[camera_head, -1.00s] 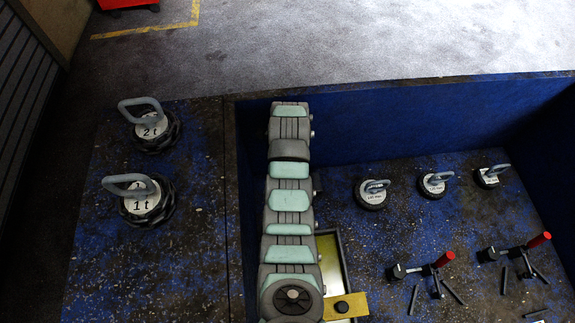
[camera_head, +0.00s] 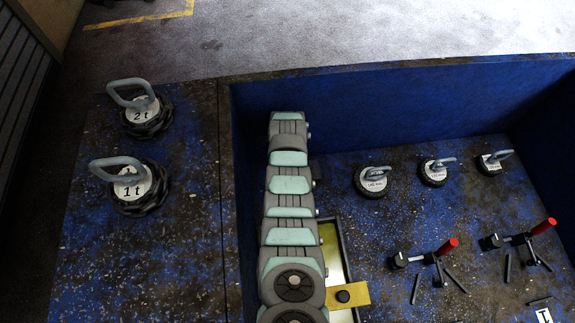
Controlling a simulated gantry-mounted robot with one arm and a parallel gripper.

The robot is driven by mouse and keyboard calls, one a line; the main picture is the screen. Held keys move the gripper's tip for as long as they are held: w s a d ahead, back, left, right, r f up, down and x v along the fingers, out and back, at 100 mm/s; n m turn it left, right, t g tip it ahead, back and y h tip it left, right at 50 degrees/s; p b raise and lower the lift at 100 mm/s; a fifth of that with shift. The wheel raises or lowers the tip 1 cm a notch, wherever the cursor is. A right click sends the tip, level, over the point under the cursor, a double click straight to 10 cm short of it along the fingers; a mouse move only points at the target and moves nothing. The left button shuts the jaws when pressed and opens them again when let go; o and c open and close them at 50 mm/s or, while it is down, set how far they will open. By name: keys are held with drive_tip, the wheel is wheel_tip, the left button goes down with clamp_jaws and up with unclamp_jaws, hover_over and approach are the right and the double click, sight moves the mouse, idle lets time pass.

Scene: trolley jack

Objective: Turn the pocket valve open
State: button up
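My grey and teal arm (camera_head: 289,210) runs up the middle of the picture, over the left part of a blue-walled pit. I cannot make out gripper fingers on it. A yellow plate with a dark round knob (camera_head: 343,295) sits beside the arm, at a narrow frame (camera_head: 346,262) with a pale yellowish inside, partly hidden by the arm. Two red-handled fittings with dark bars, a nearer one (camera_head: 428,258) and a farther one (camera_head: 521,238), lie on the pit floor at right. I cannot tell which part is the pocket valve.
Weights with loop handles, marked 2 t (camera_head: 146,116) and 1 t (camera_head: 130,187), stand on the speckled blue ledge (camera_head: 110,265) at left. Several smaller handled weights (camera_head: 373,183) stand in the pit. The pit wall (camera_head: 400,105) rises behind. Loose dark rods lie near the red-handled fittings.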

clamp_jaws()
idle(0.3)
idle(1.1)
